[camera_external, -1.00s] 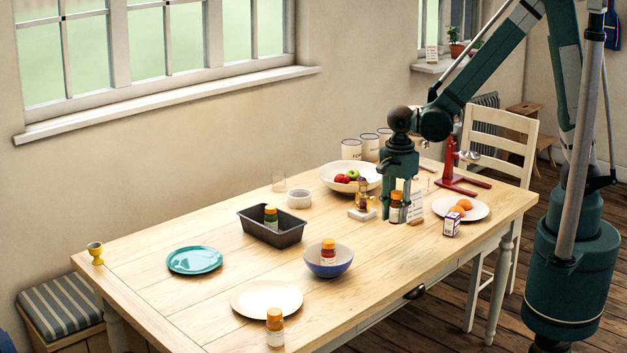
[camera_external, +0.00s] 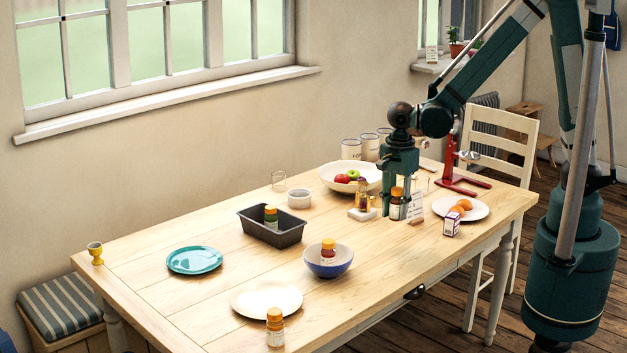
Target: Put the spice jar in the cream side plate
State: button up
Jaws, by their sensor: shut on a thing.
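A cream plate (camera_external: 266,300), empty, lies at the front of the table, well left of my gripper. Other orange-capped jars stand in the loaf tin (camera_external: 291,236), in the blue bowl (camera_external: 330,268), and on the table in front of the cream plate (camera_external: 275,329).
Close by my gripper are a bottle on a small stand (camera_external: 362,203), a card (camera_external: 416,206), a white plate with oranges (camera_external: 441,206), a small box (camera_external: 451,223) and a red stand (camera_external: 449,170). A teal plate (camera_external: 194,260) lies left. Bare tabletop lies between bowl and gripper.

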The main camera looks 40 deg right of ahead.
aim_at(397, 188)
jog(key=shift+r, duration=2.2)
jog(key=shift+a+r, duration=0.15)
jog(key=shift+r, duration=0.1)
jog(key=w+a+r+n+p, duration=0.15)
jog(key=w+a, duration=0.25)
jog(key=a, duration=1.4)
jog(key=w+a+n, duration=0.3)
jog(key=a, duration=1.6)
jog(key=s+a+f+n, duration=0.1)
jog(key=s+a+f, duration=0.1)
jog(key=a, duration=1)
jog(key=shift+d+f, duration=0.15)
jog(key=shift+f, duration=2.2)
jog(key=shift+f, duration=0.1)
jog(key=shift+f+b, duration=0.45)
jog(key=shift+f, duration=2.55)
